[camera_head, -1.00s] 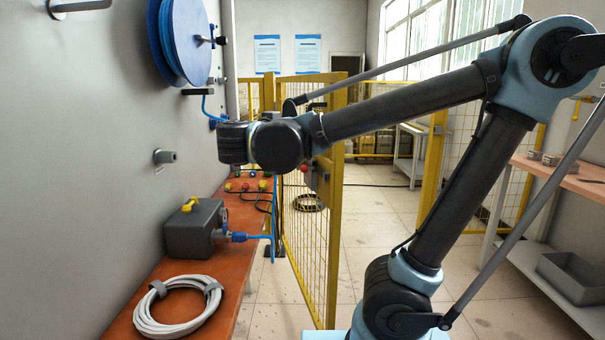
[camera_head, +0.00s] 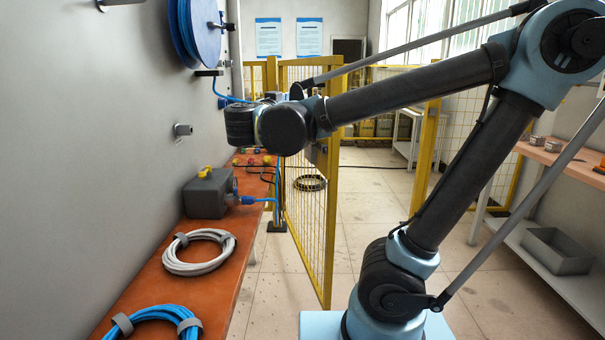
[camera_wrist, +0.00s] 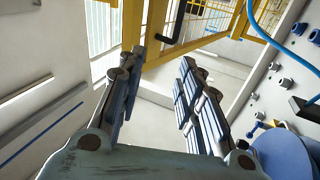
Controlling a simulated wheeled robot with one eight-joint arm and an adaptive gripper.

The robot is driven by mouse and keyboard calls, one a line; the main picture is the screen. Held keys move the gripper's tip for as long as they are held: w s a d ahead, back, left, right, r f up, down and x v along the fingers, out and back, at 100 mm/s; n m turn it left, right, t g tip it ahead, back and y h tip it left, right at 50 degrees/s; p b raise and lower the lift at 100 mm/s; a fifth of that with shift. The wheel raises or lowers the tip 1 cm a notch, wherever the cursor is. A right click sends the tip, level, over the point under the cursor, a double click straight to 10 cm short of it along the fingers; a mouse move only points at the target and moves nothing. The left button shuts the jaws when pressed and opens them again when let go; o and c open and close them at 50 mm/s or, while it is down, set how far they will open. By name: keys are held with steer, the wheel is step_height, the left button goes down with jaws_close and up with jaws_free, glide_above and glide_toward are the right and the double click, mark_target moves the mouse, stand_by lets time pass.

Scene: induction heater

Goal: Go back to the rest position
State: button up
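My gripper (camera_wrist: 158,80) shows in the wrist view with its two blue-padded fingers apart and nothing between them. Beyond the fingers are a yellow frame and pale surfaces, not touched by the fingers. In the head view my arm is folded, with its wrist end in front of the yellow mesh gate (camera_head: 310,190). The gripper's fingers are mostly hidden behind the wrist there. The wrist end is apart from the grey wall (camera_head: 90,130) on the left.
An orange bench (camera_head: 215,285) along the wall holds a grey box (camera_head: 207,196), a white cable coil (camera_head: 190,268) and a blue coil (camera_head: 155,313). A blue hose reel (camera_head: 195,30) and a grey peg (camera_head: 183,130) are on the wall. A side table (camera_head: 565,165) stands right. Tiled floor lies between.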

steer(key=w+a+r+n+t+y, duration=0.1)
steer(key=w+r+n+t+y, duration=0.35)
steer(key=w+y, duration=0.2)
steer(key=s+d+f+n+g+y, duration=0.2)
steer(key=f+g, duration=0.2)
steer(key=f, duration=0.4)
steer(key=s+d+f+n+g+y, duration=0.1)
steer(key=f+n+g+y, duration=0.15)
steer(key=f, duration=0.55)
steer(key=s+d+f+n+g+y, duration=0.25)
steer(key=f+g, duration=0.25)
steer(key=f, duration=0.4)
steer(key=s+d+f+m+g+h, duration=0.6)
steer(key=s+d+f+g, duration=0.2)
steer(key=s+d+f, duration=0.8)
steer(key=shift+d+f, duration=0.4)
steer(key=shift+d, duration=0.35)
steer(key=shift+h, duration=0.25)
steer(key=shift+w+f, duration=0.2)
steer(key=shift+w, duration=0.2)
